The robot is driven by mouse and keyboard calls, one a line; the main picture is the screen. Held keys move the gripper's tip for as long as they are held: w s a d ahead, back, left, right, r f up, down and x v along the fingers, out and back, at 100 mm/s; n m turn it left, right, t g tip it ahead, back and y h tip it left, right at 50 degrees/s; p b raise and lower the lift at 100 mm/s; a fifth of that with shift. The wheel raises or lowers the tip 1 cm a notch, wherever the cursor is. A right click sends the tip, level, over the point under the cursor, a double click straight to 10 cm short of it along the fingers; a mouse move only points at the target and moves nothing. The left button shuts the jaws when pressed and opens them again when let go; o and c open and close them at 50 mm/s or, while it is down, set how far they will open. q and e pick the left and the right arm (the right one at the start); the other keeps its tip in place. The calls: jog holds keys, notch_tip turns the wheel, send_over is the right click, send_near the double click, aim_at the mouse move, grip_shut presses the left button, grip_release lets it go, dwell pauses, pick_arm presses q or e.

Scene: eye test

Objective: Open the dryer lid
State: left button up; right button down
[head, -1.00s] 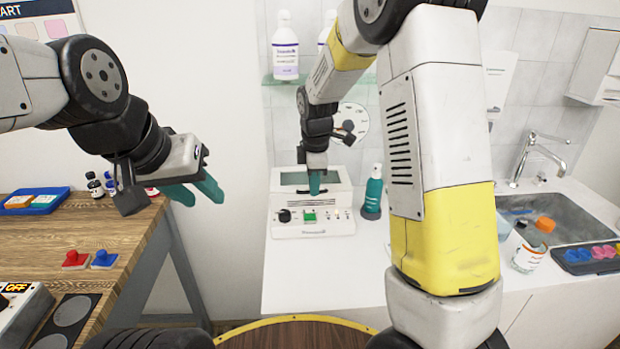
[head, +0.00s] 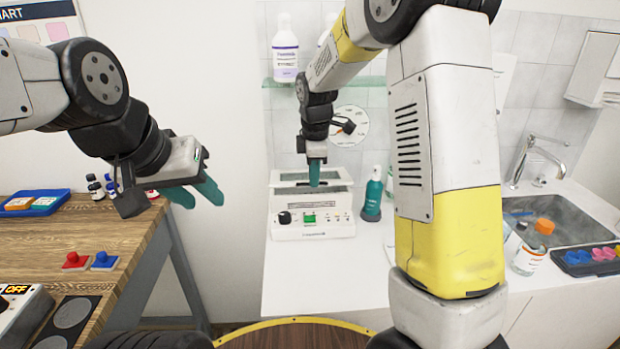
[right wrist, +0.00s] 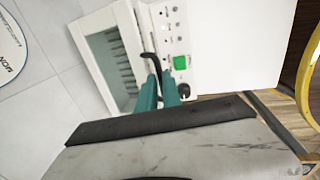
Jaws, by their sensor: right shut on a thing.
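The dryer (head: 290,229) is a white box with a green switch and a black knob on its front, on the white counter. Its windowed lid (head: 342,176) appears tilted up a little. The black lid handle (right wrist: 147,56) crosses between the teal fingers of my right gripper (right wrist: 160,86); that gripper (head: 314,184) is shut on it, hiding part of it in the head view. The right wrist view shows a slotted interior (right wrist: 117,66) beside the handle. My left gripper (head: 205,200) is open and empty, held in the air left of the dryer.
A teal bottle (head: 372,196) stands close to the dryer's right side. A shelf (head: 283,83) with white bottles and a round wall dial (head: 352,128) are behind. A sink (head: 560,215) lies to the right. The counter in front of the dryer is clear.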

jog(key=w+r, duration=0.1)
jog(key=r, duration=0.1)
jog(key=w+r, duration=0.2)
jog(key=shift+w+d, duration=0.1)
jog(key=shift+w+r, duration=0.85)
jog(key=shift+w, duration=0.1)
jog(key=c, duration=1.5)
grip_release()
jog(key=shift+w, duration=0.1)
jog(key=shift+r, duration=0.1)
jog(key=r, duration=0.2)
jog(key=s+r, duration=0.1)
jog(key=r, duration=0.4)
jog(key=shift+s+r, duration=0.25)
